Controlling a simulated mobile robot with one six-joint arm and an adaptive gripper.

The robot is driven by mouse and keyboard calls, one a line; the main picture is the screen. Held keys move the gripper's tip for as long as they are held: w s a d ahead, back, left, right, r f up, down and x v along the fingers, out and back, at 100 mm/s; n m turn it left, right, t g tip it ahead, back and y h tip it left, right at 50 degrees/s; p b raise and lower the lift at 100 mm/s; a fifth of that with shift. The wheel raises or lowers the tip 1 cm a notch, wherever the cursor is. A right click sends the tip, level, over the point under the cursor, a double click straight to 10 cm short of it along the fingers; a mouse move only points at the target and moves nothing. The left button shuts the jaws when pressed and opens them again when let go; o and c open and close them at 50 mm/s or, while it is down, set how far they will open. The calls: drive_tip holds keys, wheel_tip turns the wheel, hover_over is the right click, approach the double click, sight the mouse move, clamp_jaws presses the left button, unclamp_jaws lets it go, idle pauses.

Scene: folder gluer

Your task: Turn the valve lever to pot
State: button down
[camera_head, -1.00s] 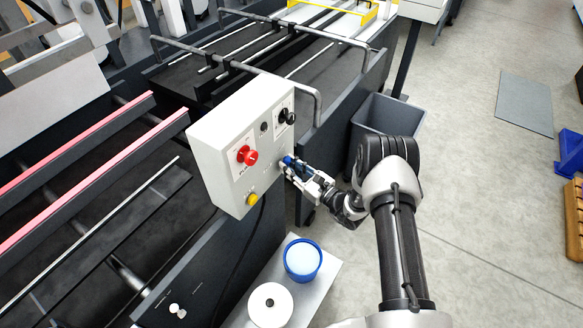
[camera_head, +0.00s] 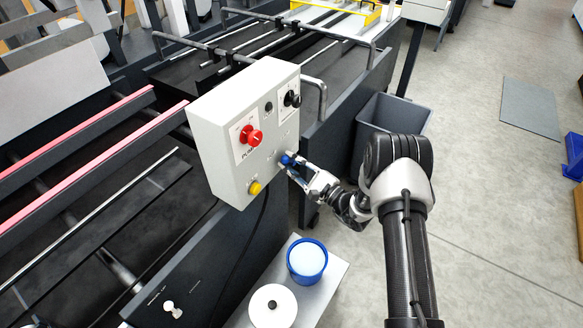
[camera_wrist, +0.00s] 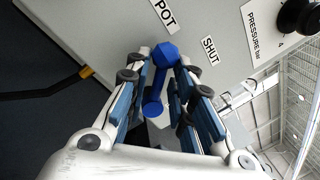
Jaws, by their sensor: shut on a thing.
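The blue valve lever (camera_wrist: 155,100) shows in the wrist view, with its round hub (camera_wrist: 166,54) against the grey-white control box. A POT label (camera_wrist: 165,14) is above the hub and a SHUT label (camera_wrist: 211,50) is to its right. The lever's handle runs from the hub down towards my palm, between the two fingers. My gripper (camera_head: 294,168) is shut on the lever at the lower right of the box face. In the head view the lever (camera_head: 287,160) is a small blue spot, partly hidden by my fingers, and its exact angle is unclear.
The control box (camera_head: 222,150) also carries a red knob (camera_head: 251,135), a black pressure knob (camera_head: 292,98) and a yellow button (camera_head: 255,188). A blue-rimmed pot (camera_head: 307,260) and a white round container (camera_head: 272,306) stand below. A grey bin (camera_head: 395,112) stands behind my arm.

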idle(0.3)
drive_tip(key=c, duration=1.4)
unclamp_jaws()
drive_tip(key=v, duration=1.2)
